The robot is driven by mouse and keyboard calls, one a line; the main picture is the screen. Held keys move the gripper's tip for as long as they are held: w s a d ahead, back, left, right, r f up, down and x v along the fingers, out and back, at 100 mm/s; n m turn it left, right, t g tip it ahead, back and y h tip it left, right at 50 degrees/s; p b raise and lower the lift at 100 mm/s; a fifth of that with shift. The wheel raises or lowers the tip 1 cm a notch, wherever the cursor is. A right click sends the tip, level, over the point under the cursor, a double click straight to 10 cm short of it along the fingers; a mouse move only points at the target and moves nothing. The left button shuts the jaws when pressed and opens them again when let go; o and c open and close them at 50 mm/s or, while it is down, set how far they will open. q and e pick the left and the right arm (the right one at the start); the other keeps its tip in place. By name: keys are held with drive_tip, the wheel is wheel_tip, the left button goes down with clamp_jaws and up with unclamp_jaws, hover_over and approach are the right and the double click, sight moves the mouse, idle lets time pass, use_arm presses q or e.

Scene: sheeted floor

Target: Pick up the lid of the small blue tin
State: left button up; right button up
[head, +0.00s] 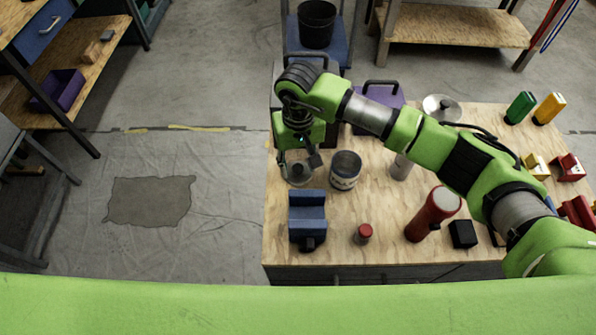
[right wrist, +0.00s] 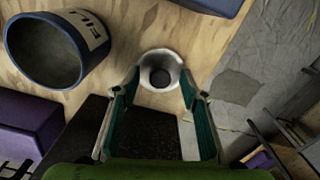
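The small blue tin (head: 345,172) stands upright and open on the wooden bench; its dark inside and pale label (right wrist: 93,28) show in the right wrist view. Left of it lies a small round grey piece with a dark centre (right wrist: 160,70), which looks like the lid; in the head view this grey piece (head: 299,175) is partly hidden by my right gripper. My right gripper (head: 298,163) points down over it. In the right wrist view the gripper's (right wrist: 160,90) fingers are spread, with the grey piece beyond and between their tips, seemingly not touching. My left gripper is not in view.
A blue vise-like block (head: 307,217) and a red-capped jar (head: 364,233) stand in front. A red cylinder (head: 432,214) and black block (head: 463,234) are to the right. A purple box (head: 382,95) is behind. The bench's left edge is close to the gripper.

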drive_tip(key=shift+f, duration=0.3)
drive_tip(key=c, duration=1)
drive_tip(key=shift+r, duration=0.15)
